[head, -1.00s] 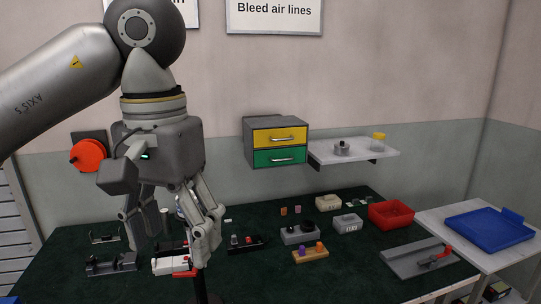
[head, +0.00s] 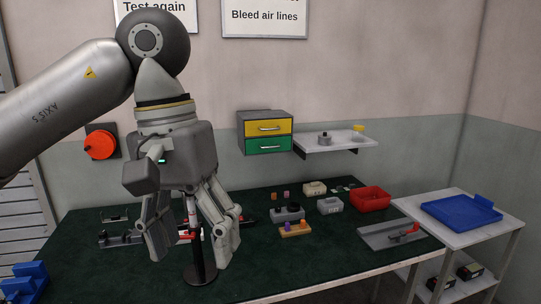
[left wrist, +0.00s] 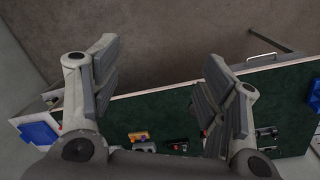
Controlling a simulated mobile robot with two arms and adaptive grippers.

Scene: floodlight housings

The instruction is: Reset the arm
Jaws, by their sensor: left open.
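My left gripper (head: 192,243) hangs in the left half of the head view, pointing down over the front part of the dark green table (head: 265,262). Its two fingers are spread apart with nothing between them. In the left wrist view the open fingers (left wrist: 165,95) frame the table top and the floor beyond its edge. A dark post with a round base (head: 200,272) stands behind the fingers, partly hidden. My right gripper is in neither view.
A red bin (head: 371,198), a grey tray with a red-handled part (head: 378,236) and several small housings stand on the table's right side. A side table holds a blue tray (head: 461,212). A wall shelf (head: 335,142) and drawer box (head: 265,132) are behind.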

